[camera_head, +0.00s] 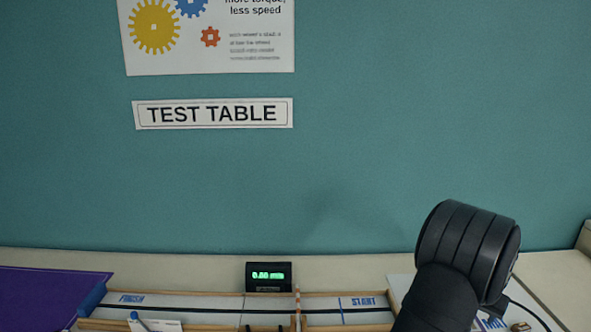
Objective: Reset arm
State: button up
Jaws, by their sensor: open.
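A black, ribbed, rounded part of my own arm (467,250) rises at the lower right. It covers part of the table behind it. My gripper and its fingertips are not in this view, so nothing about what is near them can be seen.
A wood-edged track marked FINISH and START (200,303) runs along the table (190,264). A small black display (268,277) with green digits stands behind it. A purple sheet (45,293) lies at left. A TEST TABLE sign (213,114) and gear poster (210,55) hang on the teal wall.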

jog(key=s+d+r, duration=0.2)
jog(key=s+r, duration=0.2)
jog(key=s, duration=0.2)
jog(key=s+d+f+m+g+h, duration=0.15)
jog(key=s+f+m, duration=0.25)
jog(key=s, duration=0.6)
jog(key=s+d+f+m+g, duration=0.1)
jog(key=s+d+f+m, duration=0.2)
jog(key=s, duration=0.7)
jog(key=shift+m, duration=0.4)
jog(key=w+f, duration=0.1)
jog(key=w, duration=0.1)
jog(key=w+a+f, duration=0.1)
jog(key=w+f, duration=0.1)
jog(key=w, duration=0.1)
jog(key=w+f, duration=0.1)
jog(key=w, duration=0.2)
jog(key=shift+a+f, duration=0.15)
jog(key=shift+f, duration=0.1)
jog(key=shift+w+f, duration=0.3)
jog(key=shift+w, duration=0.15)
